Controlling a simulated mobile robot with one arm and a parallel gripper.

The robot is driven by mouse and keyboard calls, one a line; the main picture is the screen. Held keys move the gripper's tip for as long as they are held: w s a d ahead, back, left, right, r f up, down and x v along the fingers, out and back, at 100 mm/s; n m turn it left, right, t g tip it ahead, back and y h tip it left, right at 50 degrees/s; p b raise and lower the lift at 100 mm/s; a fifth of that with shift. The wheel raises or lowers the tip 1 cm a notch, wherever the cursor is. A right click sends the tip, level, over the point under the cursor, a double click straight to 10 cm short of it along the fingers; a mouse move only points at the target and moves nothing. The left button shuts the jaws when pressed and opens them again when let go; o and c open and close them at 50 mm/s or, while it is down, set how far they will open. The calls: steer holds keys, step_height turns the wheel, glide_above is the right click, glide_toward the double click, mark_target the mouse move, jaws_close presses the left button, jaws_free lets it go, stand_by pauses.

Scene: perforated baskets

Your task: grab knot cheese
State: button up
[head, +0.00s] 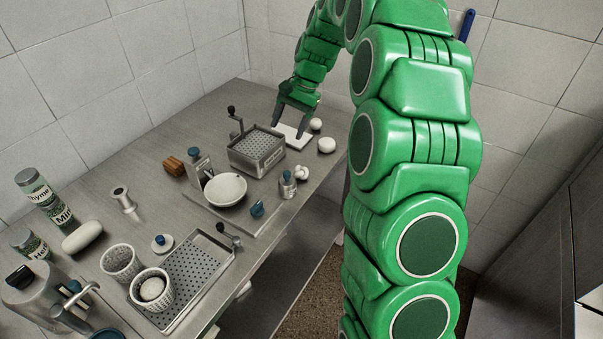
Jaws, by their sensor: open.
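My gripper (287,131) is at the far end of the counter, pointing down with its dark fingers spread apart, and nothing shows between them. A small lumpy white piece (301,173), which looks like the knot cheese, lies nearer, by the counter's right edge. Two smooth round white pieces, a smaller one (316,124) and a larger one (326,145), lie just right of the board. Their surface detail is too small to tell.
A perforated metal basket (257,150) with a crank stands left of the board. A white bowl (225,189), a small metal shaker (287,184) and a blue-topped item (257,209) are nearer. A perforated tray (196,280) lies in front. Tiled walls close off the back and left.

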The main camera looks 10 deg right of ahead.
steer(key=s+d+r+m+t+y, duration=0.25)
steer(key=d+r+m+y, duration=0.2)
steer(key=m, duration=0.35)
steer(key=s+d+r+m+t+y, duration=0.2)
steer(key=d+r+m+t+y, duration=0.1)
steer(key=d+r+m, duration=0.4)
glide_toward(307, 170)
steer(key=a, duration=0.2)
steer(key=shift+h, duration=0.25)
steer(key=shift+w+x, duration=0.15)
steer(key=shift+x, duration=2)
steer(key=shift+w+x, duration=0.1)
steer(key=shift+x, duration=2.05)
steer(key=shift+d+f+m, duration=0.1)
steer(key=shift+d+m, duration=0.1)
steer(key=shift+m, duration=0.1)
steer(key=c, duration=0.8)
